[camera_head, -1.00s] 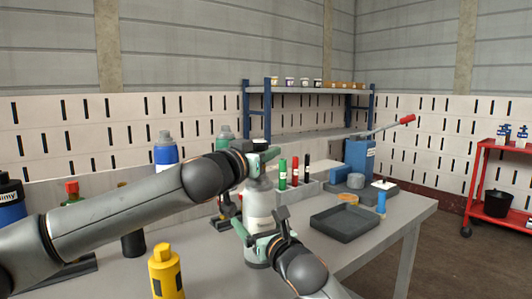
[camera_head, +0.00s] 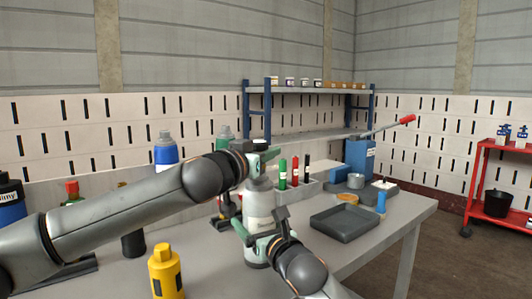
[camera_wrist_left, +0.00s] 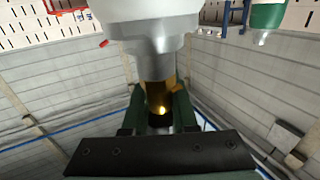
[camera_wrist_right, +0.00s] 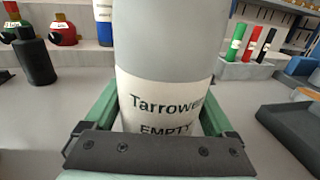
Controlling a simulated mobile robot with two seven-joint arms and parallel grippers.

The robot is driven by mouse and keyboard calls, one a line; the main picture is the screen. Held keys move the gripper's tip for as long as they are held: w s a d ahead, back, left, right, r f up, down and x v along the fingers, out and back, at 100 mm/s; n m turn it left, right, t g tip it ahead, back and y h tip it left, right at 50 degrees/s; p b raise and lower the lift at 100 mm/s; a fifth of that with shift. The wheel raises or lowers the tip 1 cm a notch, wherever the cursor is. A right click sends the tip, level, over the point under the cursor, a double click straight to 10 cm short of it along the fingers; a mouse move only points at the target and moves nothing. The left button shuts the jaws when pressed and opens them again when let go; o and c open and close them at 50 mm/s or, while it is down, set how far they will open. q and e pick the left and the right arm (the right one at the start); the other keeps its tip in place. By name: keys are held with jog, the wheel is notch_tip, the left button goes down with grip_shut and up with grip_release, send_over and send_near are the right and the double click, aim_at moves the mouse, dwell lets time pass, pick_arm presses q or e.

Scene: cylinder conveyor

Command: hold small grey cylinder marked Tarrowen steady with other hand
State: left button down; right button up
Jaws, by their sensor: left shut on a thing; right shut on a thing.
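The small grey cylinder (camera_head: 258,205) stands upright on the table. Its label (camera_wrist_right: 155,112) shows "Tarrowe" and "EMPTY" in the right wrist view, the end of the name cut off. My left gripper (camera_head: 262,158) is at the cylinder's top, shut on its valve; the left wrist view shows the dark and brass valve (camera_wrist_left: 158,92) between the fingers. My right gripper (camera_head: 262,240) is shut on the cylinder's body low down, one finger on each side of the label. My left arm hides part of the table behind it.
A yellow bottle (camera_head: 165,272) stands at the front left. A dark tray (camera_head: 345,224) lies right of the cylinder. Behind are a rack with green, red and black small cylinders (camera_head: 295,172) and a blue lever device (camera_head: 360,160). Bare table lies in front of the tray.

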pick_arm(q)
jog(key=shift+f+y, duration=0.1)
jog(key=shift+y, duration=0.2)
jog(key=shift+n+t+y, duration=0.3)
jog(key=shift+n+y, duration=0.1)
jog(key=shift+n, duration=0.1)
jog(key=n+y, duration=0.1)
jog(key=n+t+y, duration=0.1)
jog(key=y, duration=0.1)
jog(key=shift+w+a+y, duration=0.1)
jog(key=shift+a+y, duration=0.2)
jog(key=shift+w+a+n+t+y, duration=0.15)
jog(key=shift+a+n+y, duration=0.15)
jog(key=shift+n+y, duration=0.6)
jog(key=shift+s+a+n+t+y, duration=0.2)
jog(key=shift+n+y, duration=0.4)
jog(key=shift+y, duration=0.6)
jog(key=c, duration=0.8)
grip_release()
